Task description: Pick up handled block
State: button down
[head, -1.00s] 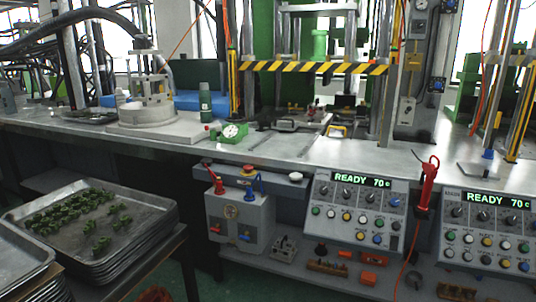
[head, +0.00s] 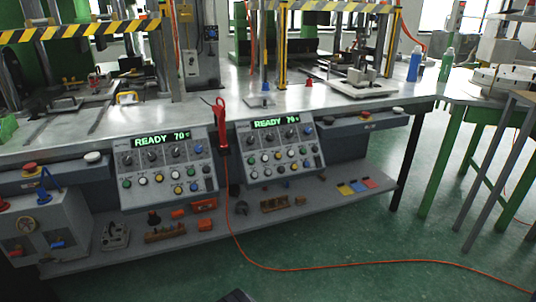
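I cannot tell for certain which thing is the handled block. A grey metal block assembly (head: 360,77) sits on a plate under the right press. Whether it has a handle is too small to tell. My gripper is not in view.
Two sloping control panels, left (head: 165,160) and right (head: 275,147), front the bench. A red tool (head: 220,118) hangs between them. A lower shelf (head: 330,200) holds small parts. An orange cable (head: 330,266) crosses the green floor (head: 400,240). Bottles (head: 415,64) stand at the right.

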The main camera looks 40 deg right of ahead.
aim_at(356, 77)
jog(key=z, duration=1.95)
